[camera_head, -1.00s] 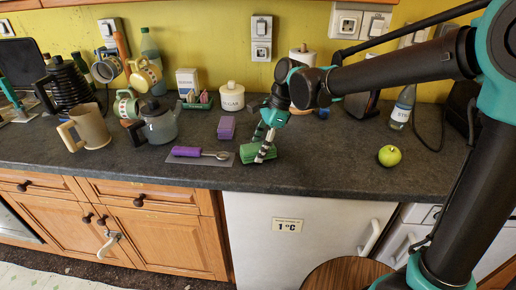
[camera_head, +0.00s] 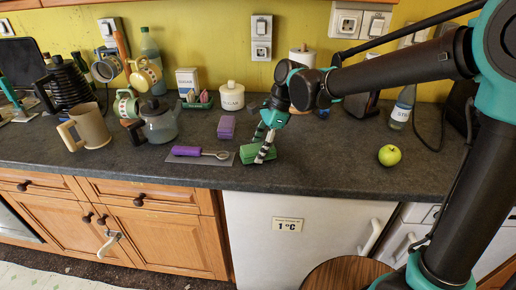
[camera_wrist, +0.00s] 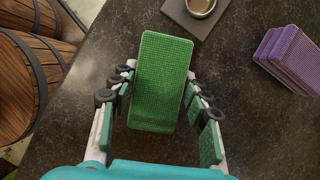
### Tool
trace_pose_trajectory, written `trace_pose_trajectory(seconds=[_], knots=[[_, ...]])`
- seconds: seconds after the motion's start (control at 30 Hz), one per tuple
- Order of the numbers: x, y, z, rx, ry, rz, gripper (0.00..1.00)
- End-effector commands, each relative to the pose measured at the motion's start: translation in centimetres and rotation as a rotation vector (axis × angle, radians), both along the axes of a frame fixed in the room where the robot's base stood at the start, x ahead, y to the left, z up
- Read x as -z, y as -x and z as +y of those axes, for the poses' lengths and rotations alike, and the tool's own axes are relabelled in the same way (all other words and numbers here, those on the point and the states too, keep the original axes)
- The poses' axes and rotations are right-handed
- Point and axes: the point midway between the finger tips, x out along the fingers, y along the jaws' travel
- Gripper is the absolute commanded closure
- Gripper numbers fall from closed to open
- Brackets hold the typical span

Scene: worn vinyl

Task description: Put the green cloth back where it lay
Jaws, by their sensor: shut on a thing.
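The green cloth (camera_head: 249,153) is a folded block at the front of the dark counter, just right of the grey mat. It also shows in the wrist view (camera_wrist: 158,85), lying lengthwise between the fingers. My gripper (camera_head: 262,150) reaches down over the cloth, and in the wrist view my gripper (camera_wrist: 160,95) has a finger along each long side of it. It is shut on the cloth. The cloth is at or very near the counter top; I cannot tell whether it touches.
A grey mat (camera_head: 222,161) with a purple-handled spoon (camera_head: 188,151) lies just left. A purple folded cloth (camera_head: 226,127) lies behind, with a sugar jar (camera_head: 231,97) farther back. A green apple (camera_head: 389,155) sits to the right. The counter (camera_head: 325,165) between cloth and apple is clear.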

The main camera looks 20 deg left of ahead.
Motion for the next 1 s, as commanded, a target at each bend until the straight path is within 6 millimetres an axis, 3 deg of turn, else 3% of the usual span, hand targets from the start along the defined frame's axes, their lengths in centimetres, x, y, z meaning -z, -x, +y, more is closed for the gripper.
trace_pose_trajectory(seconds=[0.93,0.97,1.0], knots=[[0.81,0.01,0.0,0.0,0.0,0.0,0.77],[0.81,0.01,0.0,0.0,0.0,0.0,0.51],[0.81,0.01,0.0,0.0,0.0,0.0,0.46]])
